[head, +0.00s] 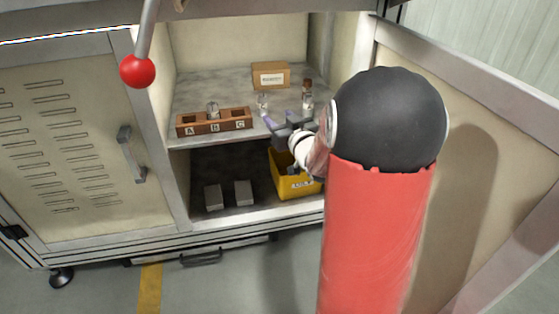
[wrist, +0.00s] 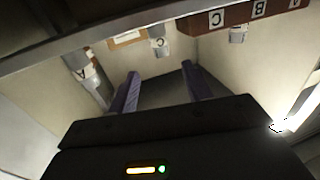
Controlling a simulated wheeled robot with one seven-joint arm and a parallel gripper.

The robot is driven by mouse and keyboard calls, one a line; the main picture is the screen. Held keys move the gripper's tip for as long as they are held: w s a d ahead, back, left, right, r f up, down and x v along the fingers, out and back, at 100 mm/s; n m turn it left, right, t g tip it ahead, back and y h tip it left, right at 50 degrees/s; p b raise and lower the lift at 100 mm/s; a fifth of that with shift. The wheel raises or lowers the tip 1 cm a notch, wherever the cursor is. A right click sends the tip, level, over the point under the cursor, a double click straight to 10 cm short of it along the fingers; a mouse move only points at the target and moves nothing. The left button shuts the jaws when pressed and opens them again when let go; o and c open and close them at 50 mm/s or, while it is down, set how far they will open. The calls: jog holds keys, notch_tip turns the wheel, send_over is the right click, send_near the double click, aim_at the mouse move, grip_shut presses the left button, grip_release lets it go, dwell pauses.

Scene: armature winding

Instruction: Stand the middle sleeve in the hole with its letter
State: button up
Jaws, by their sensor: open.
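The middle sleeve (head: 262,101) is a small metallic cylinder standing on the upper shelf, right of the wooden block. In the wrist view this sleeve (wrist: 159,44) bears the letter C and appears upside down. The brown block (head: 243,124) has holes marked A, B and C; it also shows in the wrist view (wrist: 275,10). Another sleeve (head: 213,110) stands in hole B. A third sleeve (head: 307,98), with a brownish top, stands farther right. My gripper (head: 285,119) is open and empty in front of the middle sleeve, which lies beyond its fingertips (wrist: 160,70), apart from them.
A cardboard box (head: 270,75) stands at the back of the shelf (head: 220,88). Below are a yellow bin (head: 283,177) and two grey blocks (head: 244,192). The open cabinet door (head: 475,130) is on the right. A lever with a red knob (head: 138,71) hangs at the upper left.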

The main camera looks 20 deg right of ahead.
jog(key=s+a+g, duration=0.4)
jog(key=s+a, duration=0.1)
jog(key=s, duration=0.5)
jog(key=s+a+g, duration=0.4)
jog(key=s, duration=0.6)
jog(key=s+a+f+g, duration=0.1)
jog(key=s+a+g, duration=0.3)
jog(key=s, duration=0.7)
jog(key=shift+a, duration=0.8)
jog(key=shift+f, duration=0.1)
